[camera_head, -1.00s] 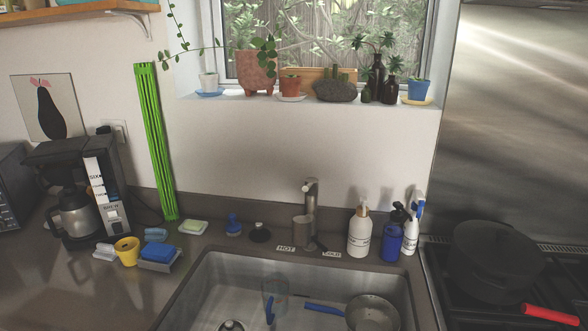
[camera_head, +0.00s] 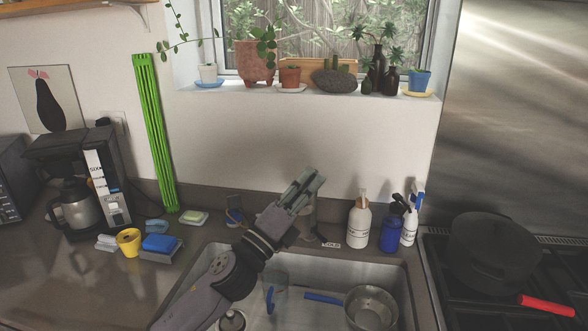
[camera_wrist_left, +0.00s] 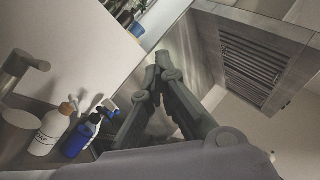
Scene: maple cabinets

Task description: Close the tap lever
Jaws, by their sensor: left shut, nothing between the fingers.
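The tap (camera_head: 307,226) stands behind the sink and is mostly hidden by my left gripper in the head view. In the left wrist view the metal tap (camera_wrist_left: 20,72) shows at the left edge, with its spout and round body. I cannot clearly make out its lever or how it is set. My left gripper (camera_head: 314,178) is shut and empty, its fingers pointing up and right in front of the tap. In the left wrist view its fingertips (camera_wrist_left: 157,62) meet, to the right of the tap. Contact with the tap cannot be told. My right gripper is not in view.
A white soap bottle (camera_head: 359,222), a blue bottle (camera_head: 392,232) and a spray bottle (camera_head: 410,226) stand right of the tap. The sink (camera_head: 400,270) below holds a pan (camera_head: 371,308) and a glass. A stove with a black pot (camera_head: 490,250) is at the right.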

